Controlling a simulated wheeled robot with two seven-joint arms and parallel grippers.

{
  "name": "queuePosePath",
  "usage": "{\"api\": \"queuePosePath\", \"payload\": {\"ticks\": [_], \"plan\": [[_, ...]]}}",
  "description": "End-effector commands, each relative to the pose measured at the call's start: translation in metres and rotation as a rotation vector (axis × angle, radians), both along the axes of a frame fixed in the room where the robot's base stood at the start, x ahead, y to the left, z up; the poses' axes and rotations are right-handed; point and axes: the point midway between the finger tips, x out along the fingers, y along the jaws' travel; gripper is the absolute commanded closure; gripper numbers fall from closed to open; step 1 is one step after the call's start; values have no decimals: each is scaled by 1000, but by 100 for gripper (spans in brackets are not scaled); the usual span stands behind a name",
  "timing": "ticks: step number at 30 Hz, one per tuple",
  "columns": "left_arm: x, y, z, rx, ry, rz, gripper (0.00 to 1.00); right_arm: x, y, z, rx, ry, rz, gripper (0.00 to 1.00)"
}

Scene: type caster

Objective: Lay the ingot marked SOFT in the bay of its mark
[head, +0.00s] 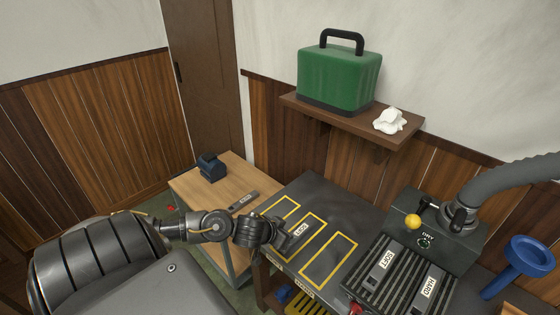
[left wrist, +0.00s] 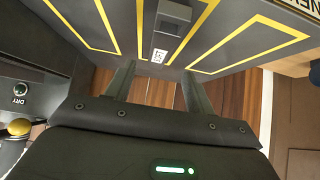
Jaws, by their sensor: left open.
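A dark grey ingot (head: 291,242) with a white label lies in the middle yellow-outlined bay (head: 323,220) of the dark bench. Its label seems to read SOFT upside down; it also shows in the left wrist view (left wrist: 173,22). My left gripper (head: 276,236) is open and empty beside this ingot, partly covering it; its two fingers (left wrist: 158,88) show apart in the left wrist view. Two labelled bars lie on the ribbed top at right, one reading SOFT (head: 378,271), one HARD (head: 421,300). My right gripper is not in view.
Another labelled bar (head: 243,201) lies on the wooden table (head: 215,186), near a dark blue object (head: 211,167). The right bay (head: 329,259) is empty. A machine marked DRY (head: 440,235) with a yellow knob and grey hose stands at right. A shelf holds a green case (head: 340,78).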

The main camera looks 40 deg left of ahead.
Motion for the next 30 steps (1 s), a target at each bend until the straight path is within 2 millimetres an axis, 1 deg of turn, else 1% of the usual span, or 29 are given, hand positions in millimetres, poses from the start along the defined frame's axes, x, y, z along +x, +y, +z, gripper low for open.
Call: {"api": "queuePosePath", "payload": {"ticks": [1, 3, 9, 27, 30], "plan": [[-7, -1, 8, 1, 1, -4, 46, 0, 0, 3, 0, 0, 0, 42], [-15, 0, 15, 3, 2, -3, 46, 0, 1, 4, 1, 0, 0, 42], [-27, -1, 27, 1, 0, -2, 46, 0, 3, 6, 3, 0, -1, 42], [-28, -1, 28, 0, 0, 0, 46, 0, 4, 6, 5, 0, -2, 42], [-31, -5, 26, 1, 3, -2, 46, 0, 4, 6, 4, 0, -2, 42]]}}
